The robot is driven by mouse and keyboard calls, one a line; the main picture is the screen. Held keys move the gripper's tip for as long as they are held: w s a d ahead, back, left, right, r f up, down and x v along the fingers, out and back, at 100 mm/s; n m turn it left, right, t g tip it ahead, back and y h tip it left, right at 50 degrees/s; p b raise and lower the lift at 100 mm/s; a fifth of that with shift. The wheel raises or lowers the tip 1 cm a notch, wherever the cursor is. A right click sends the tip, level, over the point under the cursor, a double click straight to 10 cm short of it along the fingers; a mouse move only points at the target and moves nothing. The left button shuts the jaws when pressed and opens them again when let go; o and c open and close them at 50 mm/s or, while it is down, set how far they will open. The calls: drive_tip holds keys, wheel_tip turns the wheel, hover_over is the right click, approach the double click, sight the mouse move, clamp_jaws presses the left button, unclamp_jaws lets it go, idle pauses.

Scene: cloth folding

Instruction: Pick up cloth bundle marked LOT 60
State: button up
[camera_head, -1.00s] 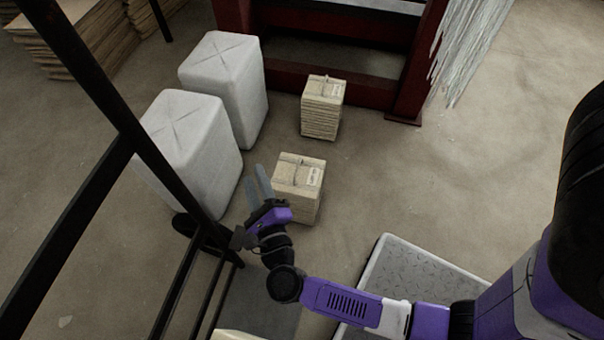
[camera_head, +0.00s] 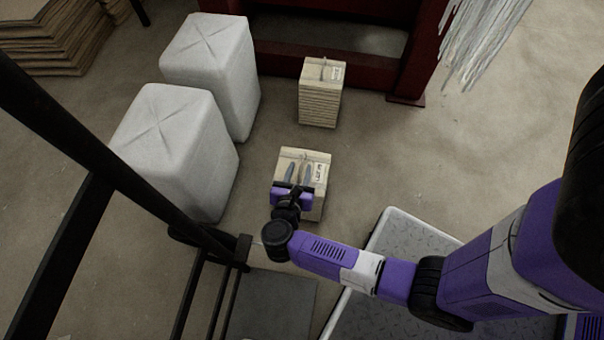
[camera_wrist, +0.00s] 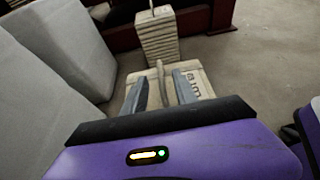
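The nearer cloth bundle (camera_head: 321,160) is a cream, strapped block standing on the floor, with a white label on its top right. The label has dark print that is too small to read surely. It also shows in the wrist view (camera_wrist: 204,82), with a raised strap or handle running between my fingers. My gripper (camera_head: 304,173) is over the bundle's top, its two grey fingers apart and pointing away from me. In the wrist view the fingers (camera_wrist: 161,88) stand open on either side of the strap. Whether they touch the bundle I cannot tell.
A second, similar bundle (camera_head: 321,98) stands behind, before a dark red frame (camera_head: 335,82). Two large white wrapped bales (camera_head: 180,150) stand close on the left. Dark metal bars (camera_head: 110,160) cross the left foreground.

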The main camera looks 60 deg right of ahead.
sight(302, 163)
drive_tip(key=shift+b+x, duration=0.55)
drive_tip(key=shift+x, duration=1.25)
drive_tip(key=shift+s, duration=0.1)
clamp_jaws()
drive_tip(key=shift+r, duration=0.1)
